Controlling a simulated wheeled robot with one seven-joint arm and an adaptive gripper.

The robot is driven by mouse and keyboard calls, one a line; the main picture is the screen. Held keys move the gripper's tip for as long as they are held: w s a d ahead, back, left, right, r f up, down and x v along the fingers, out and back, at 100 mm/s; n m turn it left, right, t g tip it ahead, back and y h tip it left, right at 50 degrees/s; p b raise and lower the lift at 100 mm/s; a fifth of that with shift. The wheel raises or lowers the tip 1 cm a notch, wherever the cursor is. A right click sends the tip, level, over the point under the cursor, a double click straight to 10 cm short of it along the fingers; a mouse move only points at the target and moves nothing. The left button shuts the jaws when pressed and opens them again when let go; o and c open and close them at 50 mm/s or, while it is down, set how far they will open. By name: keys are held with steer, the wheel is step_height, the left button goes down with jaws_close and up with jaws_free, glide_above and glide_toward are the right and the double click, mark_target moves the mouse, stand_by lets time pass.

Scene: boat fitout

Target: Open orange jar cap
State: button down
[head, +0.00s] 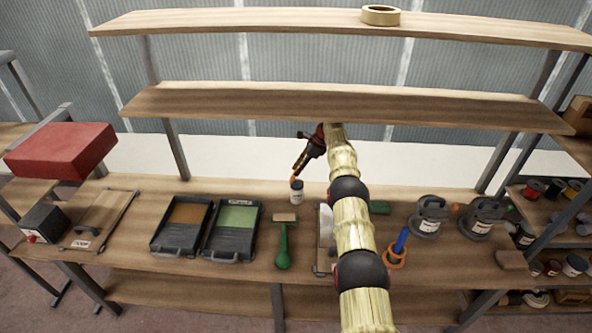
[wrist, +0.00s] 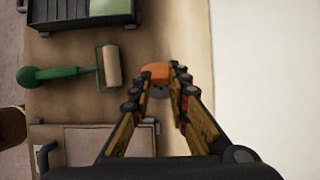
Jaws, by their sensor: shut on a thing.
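A small grey part shows just below the cap. The jar's body is mostly hidden in the wrist view, and I cannot tell whether the cap is still seated on it.
Two paint trays (head: 180,228) and a green-handled roller (head: 283,245) lie left of the jar on the workbench (head: 130,262). Grey cans (head: 428,214) and a blue-handled tool in an orange ring (head: 397,257) stand right.

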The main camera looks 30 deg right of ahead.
steer(key=shift+s, duration=0.1)
stand_by(0.4)
steer(key=c, duration=1.7)
jaws_free()
steer(key=shift+d+r, duration=0.2)
steer(key=shift+r, duration=0.25)
steer(key=s+d, duration=0.2)
steer(key=d, duration=0.1)
steer(key=s+d, duration=0.2)
steer(key=d, duration=0.1)
steer(key=s+d, duration=0.3)
steer(key=d, duration=0.1)
steer(key=shift+c, duration=0.5)
